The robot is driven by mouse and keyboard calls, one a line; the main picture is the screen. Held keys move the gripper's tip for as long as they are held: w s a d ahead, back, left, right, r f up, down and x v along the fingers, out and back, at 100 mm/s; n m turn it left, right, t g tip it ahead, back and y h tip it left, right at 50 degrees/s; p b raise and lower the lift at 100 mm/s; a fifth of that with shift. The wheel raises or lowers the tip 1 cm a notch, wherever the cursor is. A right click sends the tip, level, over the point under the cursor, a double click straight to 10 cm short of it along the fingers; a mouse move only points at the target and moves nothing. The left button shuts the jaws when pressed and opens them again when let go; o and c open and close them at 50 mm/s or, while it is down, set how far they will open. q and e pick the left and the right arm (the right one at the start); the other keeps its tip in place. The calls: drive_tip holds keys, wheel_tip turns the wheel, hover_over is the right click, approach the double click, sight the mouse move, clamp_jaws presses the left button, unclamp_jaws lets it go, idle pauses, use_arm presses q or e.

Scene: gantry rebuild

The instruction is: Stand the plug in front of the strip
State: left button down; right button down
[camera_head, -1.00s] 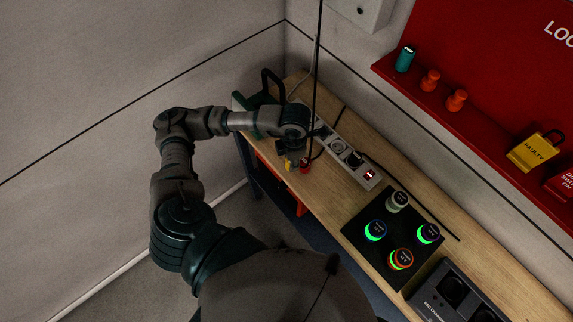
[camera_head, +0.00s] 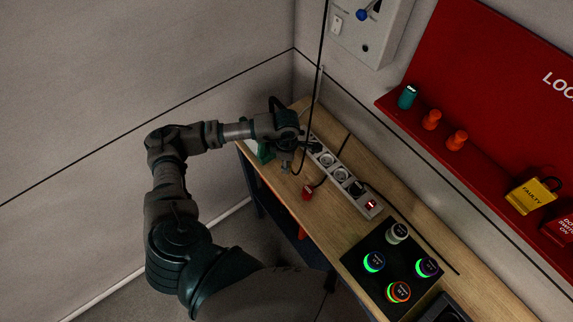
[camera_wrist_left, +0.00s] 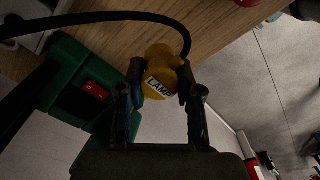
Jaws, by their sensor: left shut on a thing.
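A yellow plug labelled LAMP (camera_wrist_left: 160,80) is between the fingers of my left gripper (camera_wrist_left: 160,95) in the left wrist view, and the gripper is shut on it. A black cord curves from the plug. In the head view my left gripper (camera_head: 287,167) is above the left part of the bench, in front of the far end of the strip; the yellow plug cannot be made out there. The white power strip (camera_head: 326,159) lies along the bench, with a lit red switch at its near end. My right gripper is not in view.
A red plug (camera_head: 307,193) with a cord is on the bench in front of the strip. A green case (camera_wrist_left: 60,85) with a red switch (camera_wrist_left: 97,91) is close beside my left gripper. A black panel with lit buttons (camera_head: 392,262) lies nearer. A red shelf (camera_head: 450,150) hangs behind.

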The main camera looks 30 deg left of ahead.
use_arm(q)
drive_tip(key=shift+w+a+f, duration=0.1)
drive_tip(key=shift+w, duration=0.1)
drive_tip(key=shift+f, duration=0.3)
wheel_tip(320, 180, down, 2)
drive_tip(key=shift+s+f+p, duration=0.1)
drive_tip(key=shift+f+p, duration=0.1)
drive_tip(key=shift+p, duration=0.4)
drive_tip(key=shift+f, duration=0.35)
drive_tip(key=c, duration=0.8)
unclamp_jaws()
drive_tip(key=shift+o, duration=0.2)
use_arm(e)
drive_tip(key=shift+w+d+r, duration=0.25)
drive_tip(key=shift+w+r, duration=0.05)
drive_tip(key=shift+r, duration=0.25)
use_arm(q)
wheel_tip(320, 180, up, 12)
drive_tip(key=shift+r+b, duration=0.2)
drive_tip(key=shift+b, duration=1)
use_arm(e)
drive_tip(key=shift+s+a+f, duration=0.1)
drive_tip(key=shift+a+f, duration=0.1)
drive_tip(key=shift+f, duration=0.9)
